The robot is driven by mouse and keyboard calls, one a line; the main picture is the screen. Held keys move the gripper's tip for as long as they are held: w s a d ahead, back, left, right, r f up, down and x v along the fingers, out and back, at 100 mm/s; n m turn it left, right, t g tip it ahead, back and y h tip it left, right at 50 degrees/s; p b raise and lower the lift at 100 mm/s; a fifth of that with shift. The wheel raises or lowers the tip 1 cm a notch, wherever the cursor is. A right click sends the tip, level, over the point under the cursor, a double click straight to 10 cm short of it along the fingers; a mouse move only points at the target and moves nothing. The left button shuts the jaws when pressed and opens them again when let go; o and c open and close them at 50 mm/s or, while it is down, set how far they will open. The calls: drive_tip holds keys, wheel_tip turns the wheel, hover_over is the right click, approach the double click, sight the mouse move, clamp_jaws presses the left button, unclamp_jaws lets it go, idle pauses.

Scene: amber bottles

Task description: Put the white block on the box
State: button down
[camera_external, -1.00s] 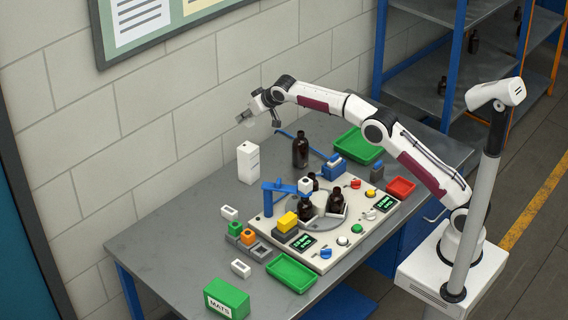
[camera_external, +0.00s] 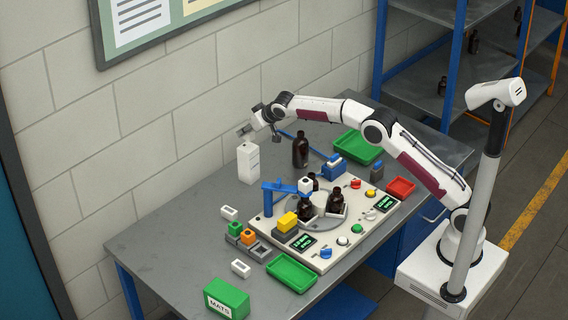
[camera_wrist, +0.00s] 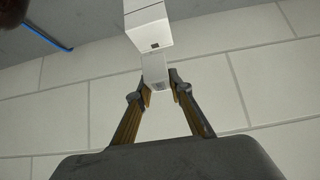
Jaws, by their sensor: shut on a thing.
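The white block (camera_wrist: 155,70) is between my gripper's fingertips (camera_wrist: 160,87) in the wrist view. My gripper is shut on it. In the external view my gripper (camera_external: 246,131) is just above the tall white box (camera_external: 248,163), which stands upright at the back of the table against the wall. The box also shows in the wrist view (camera_wrist: 146,26), directly beyond the block. The block's edge overlaps the box's edge in that view, and I cannot tell whether they touch.
An amber bottle (camera_external: 300,151) stands right of the box, with a blue rod near it. A control panel (camera_external: 262,222) with bottles and a blue arm lies in front. Green trays (camera_external: 291,273) and a green box (camera_external: 227,299) are further off. The wall is close behind.

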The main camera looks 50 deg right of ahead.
sight(246, 138)
drive_tip(key=shift+f, duration=0.1)
drive_tip(key=shift+f, duration=1.8)
drive_tip(key=shift+f, duration=0.15)
drive_tip(key=c, duration=1.8)
unclamp_jaws()
drive_tip(key=shift+r, duration=0.2)
drive_tip(key=shift+s+r, duration=0.35)
drive_tip(key=shift+r, duration=0.05)
drive_tip(key=shift+v, duration=5.4)
